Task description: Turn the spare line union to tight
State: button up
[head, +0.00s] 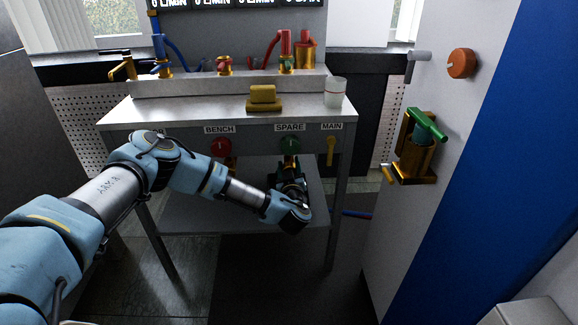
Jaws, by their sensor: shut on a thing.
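The spare line hangs under the bench front below the SPARE label (290,128), with a round green handle (289,145) at its top. The spare line union (289,159) is just below that handle, small and mostly covered by my gripper. My gripper (289,170) reaches up from below, under the bench's front edge, and is shut on the union. The black jaws and the wrist hide most of the fitting, so I cannot see how far it is turned.
A red handle (221,147) under BENCH hangs to the left and a yellow lever (331,150) under MAIN to the right. The bench top holds a yellow block (263,94) and a clear cup (334,92). A panel with a green-handled valve (427,124) stands at right. A lower shelf (190,212) lies beneath.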

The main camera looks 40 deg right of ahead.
grip_shut()
jog(key=shift+s+r+m+p, duration=0.15)
jog(key=shift+r+m+p, duration=0.1)
jog(key=shift+m+p, duration=0.85)
jog(key=shift+p, duration=0.05)
jog(key=shift+f+m+p, duration=0.1)
jog(key=shift+m+p, duration=0.35)
jog(key=shift+m, duration=0.45)
jog(key=shift+f+m, duration=0.2)
jog(key=shift+m, duration=0.2)
jog(key=o, duration=0.6)
grip_release()
jog(key=v, duration=1)
jog(key=shift+s+a, duration=0.15)
jog(key=shift+a, duration=0.15)
